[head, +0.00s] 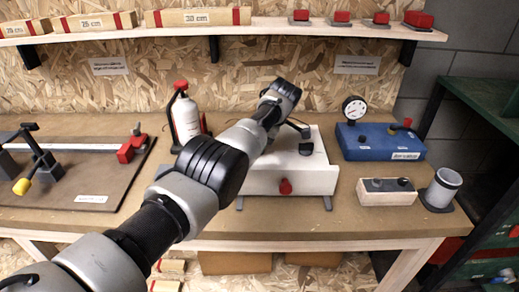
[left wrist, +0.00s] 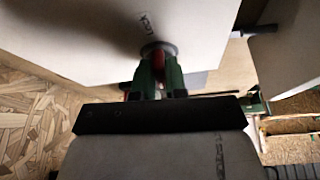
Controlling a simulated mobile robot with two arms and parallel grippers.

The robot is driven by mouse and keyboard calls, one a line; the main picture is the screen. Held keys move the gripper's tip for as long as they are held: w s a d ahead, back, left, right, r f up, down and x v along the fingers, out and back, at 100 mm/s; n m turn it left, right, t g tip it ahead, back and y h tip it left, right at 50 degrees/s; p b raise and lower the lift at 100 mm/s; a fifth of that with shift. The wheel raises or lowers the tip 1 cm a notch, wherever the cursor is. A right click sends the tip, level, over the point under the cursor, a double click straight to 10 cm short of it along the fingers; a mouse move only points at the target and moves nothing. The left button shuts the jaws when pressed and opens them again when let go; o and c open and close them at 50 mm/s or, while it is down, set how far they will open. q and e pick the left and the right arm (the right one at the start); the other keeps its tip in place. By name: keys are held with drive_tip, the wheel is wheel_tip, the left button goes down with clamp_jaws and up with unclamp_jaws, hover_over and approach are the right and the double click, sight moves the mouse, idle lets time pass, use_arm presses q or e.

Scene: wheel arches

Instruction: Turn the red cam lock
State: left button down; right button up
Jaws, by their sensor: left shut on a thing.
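In the left wrist view the red cam lock (left wrist: 159,60) shows as a small red piece in front of a dark round base on a pale panel. The green fingers of my left gripper (left wrist: 158,72) are shut on it, one on each side, and cover most of it. How far it is turned cannot be seen. In the head view my left arm reaches over a white box (head: 318,180) on the bench, and the hand and fingertips are largely hidden there. My right gripper is not in view.
A red knob (head: 285,187) is on the box's front. A red-topped white bottle (head: 186,118) stands left of the box. A blue gauge unit (head: 380,143), a pale block (head: 385,191) and a grey cup (head: 442,187) are on the right. A shelf (head: 220,31) runs above.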

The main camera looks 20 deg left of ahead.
use_arm(q)
drive_tip(key=shift+s+f, duration=0.1)
drive_tip(key=shift+f, duration=0.25)
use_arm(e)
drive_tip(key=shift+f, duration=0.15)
use_arm(q)
drive_tip(key=c, duration=1.2)
unclamp_jaws()
drive_tip(key=shift+s+r, duration=0.1)
drive_tip(key=shift+r, duration=0.05)
drive_tip(key=shift+o, duration=0.2)
drive_tip(key=shift+w, duration=0.2)
